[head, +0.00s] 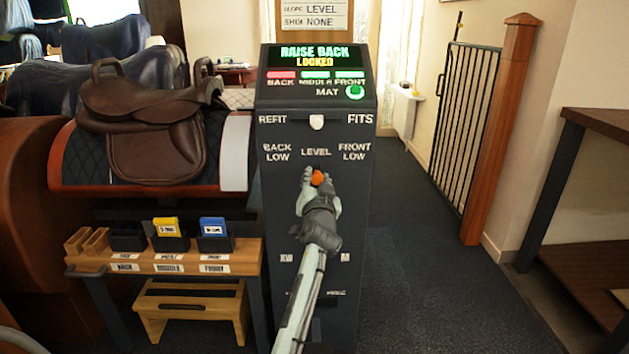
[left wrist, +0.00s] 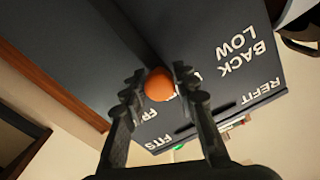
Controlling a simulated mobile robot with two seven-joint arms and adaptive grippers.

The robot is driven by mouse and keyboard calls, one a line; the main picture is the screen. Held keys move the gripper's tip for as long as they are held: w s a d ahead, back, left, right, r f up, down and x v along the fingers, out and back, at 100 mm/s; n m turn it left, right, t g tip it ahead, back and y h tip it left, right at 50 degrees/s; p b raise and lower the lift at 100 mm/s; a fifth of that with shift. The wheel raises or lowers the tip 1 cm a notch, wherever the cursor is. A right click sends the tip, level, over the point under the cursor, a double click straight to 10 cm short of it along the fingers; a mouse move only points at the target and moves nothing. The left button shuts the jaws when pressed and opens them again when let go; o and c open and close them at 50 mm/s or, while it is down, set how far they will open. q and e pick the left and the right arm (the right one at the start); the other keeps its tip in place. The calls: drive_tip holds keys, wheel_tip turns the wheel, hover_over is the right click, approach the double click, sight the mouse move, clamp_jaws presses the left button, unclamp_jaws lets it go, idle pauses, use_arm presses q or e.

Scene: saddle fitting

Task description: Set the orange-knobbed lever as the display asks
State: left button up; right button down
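The orange knob (head: 317,178) of the lever sits on the dark cabinet's front, just under the LEVEL label, with BACK LOW to its left and FRONT LOW to its right. My left gripper (head: 320,180) reaches it from below. In the left wrist view the two fingers of my left gripper (left wrist: 160,82) stand on both sides of the orange knob (left wrist: 159,85), close against it. The lever's shaft is hidden. The display (head: 318,56) reads RAISE BACK in green and LOCKED in yellow. My right gripper is not in view.
A white knob (head: 317,122) sits between REFIT and FITS above the lever. A green button (head: 355,92) is beside MAT. A brown saddle (head: 150,125) rests on a stand at left. A small bench (head: 165,262) holds bins and coloured cards. The floor right of the cabinet is clear.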

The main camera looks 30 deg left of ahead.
use_arm(q)
drive_tip(key=shift+o, duration=1.4)
drive_tip(key=shift+r, duration=0.1)
wheel_tip(320, 180, up, 10)
drive_tip(key=shift+f, duration=0.1)
drive_tip(key=shift+s, duration=0.1)
